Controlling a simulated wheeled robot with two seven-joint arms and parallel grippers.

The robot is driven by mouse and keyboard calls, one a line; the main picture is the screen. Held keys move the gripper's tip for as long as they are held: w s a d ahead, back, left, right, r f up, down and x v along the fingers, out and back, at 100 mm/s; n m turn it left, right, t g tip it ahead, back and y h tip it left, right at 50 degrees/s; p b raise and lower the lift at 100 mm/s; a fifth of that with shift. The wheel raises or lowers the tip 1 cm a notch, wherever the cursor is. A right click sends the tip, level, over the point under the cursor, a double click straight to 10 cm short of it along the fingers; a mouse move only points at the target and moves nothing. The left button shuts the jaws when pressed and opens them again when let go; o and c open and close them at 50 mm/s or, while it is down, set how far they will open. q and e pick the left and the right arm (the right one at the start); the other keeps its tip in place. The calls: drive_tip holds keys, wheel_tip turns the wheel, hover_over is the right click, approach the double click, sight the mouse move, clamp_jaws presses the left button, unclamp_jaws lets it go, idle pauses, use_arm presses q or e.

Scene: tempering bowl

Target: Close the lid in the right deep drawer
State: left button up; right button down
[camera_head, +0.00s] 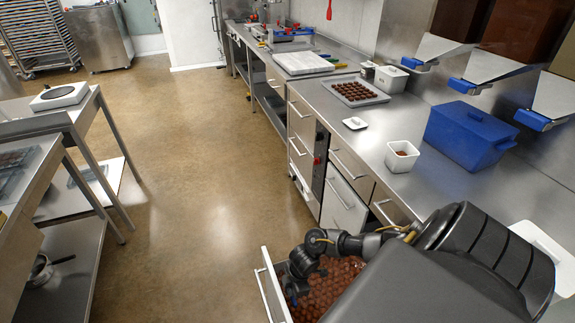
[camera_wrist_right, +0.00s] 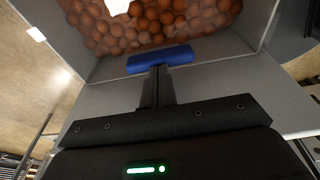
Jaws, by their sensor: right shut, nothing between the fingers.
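The open deep drawer (camera_head: 268,285) is at the bottom of the head view, filled with brown balls (camera_head: 335,283). The balls also show at the top of the right wrist view (camera_wrist_right: 150,22). A blue bar (camera_wrist_right: 160,58), like a lid's handle, lies across a grey panel beside the balls. I cannot tell whether this panel is the lid or a drawer wall. My right gripper (camera_head: 291,288) reaches down over the drawer. In the wrist view its fingers (camera_wrist_right: 158,80) are shut and empty, their tips at the bar; contact is unclear. My left gripper is not in view.
The steel counter beside the drawer holds a blue lidded box (camera_head: 470,135), a white pot (camera_head: 402,156), a small white lid (camera_head: 355,123) and a tray of chocolates (camera_head: 356,92). Steel tables (camera_head: 85,105) stand at the left. The floor between is clear.

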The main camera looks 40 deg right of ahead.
drive_tip(key=shift+s+a+f, duration=0.1)
drive_tip(key=shift+s+f, duration=0.35)
drive_tip(key=shift+f, duration=0.1)
drive_tip(key=shift+a+r, duration=0.1)
drive_tip(key=shift+r, duration=0.15)
drive_tip(key=r+p, duration=0.1)
drive_tip(key=p, duration=0.1)
drive_tip(key=r+p, duration=0.4)
drive_tip(key=shift+w+d+r, duration=0.1)
drive_tip(key=shift+w+d, duration=0.1)
drive_tip(key=shift+w, duration=0.2)
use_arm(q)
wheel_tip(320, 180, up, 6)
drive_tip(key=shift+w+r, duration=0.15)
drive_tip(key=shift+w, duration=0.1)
use_arm(e)
drive_tip(key=w+v, duration=0.1)
drive_tip(key=v, duration=0.8)
drive_tip(key=shift+s+d+r, duration=0.2)
drive_tip(key=shift+s, duration=0.25)
drive_tip(key=shift+f, duration=0.1)
